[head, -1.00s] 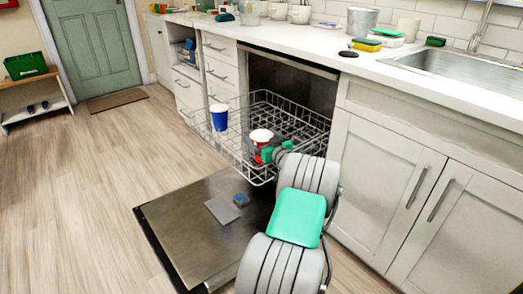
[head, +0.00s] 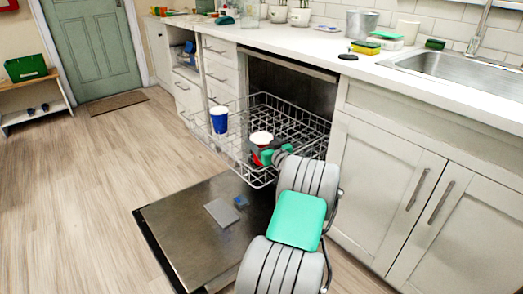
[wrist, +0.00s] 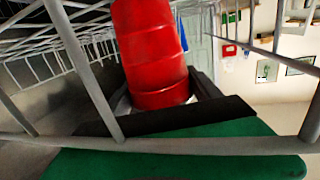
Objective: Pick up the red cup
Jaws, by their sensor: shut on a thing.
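The red cup (head: 260,141) has a pale top and is in the dishwasher's pulled-out wire rack (head: 233,162), near its front right. In the wrist view the red cup (wrist: 152,55) stands large between dark fingers. My gripper (head: 264,155) is at the cup, shut on it; in the wrist view its fingers (wrist: 165,102) reach around the cup's near end. Rack wires cross in front of the gripper in the wrist view. My arm hides part of the rack in the head view.
A blue cup (head: 219,120) stands in the rack's left part. The open dishwasher door (head: 180,225) lies low below the rack. The counter (head: 400,75) with a sink (head: 460,68) runs above at right. Open floor (head: 80,180) lies to the left.

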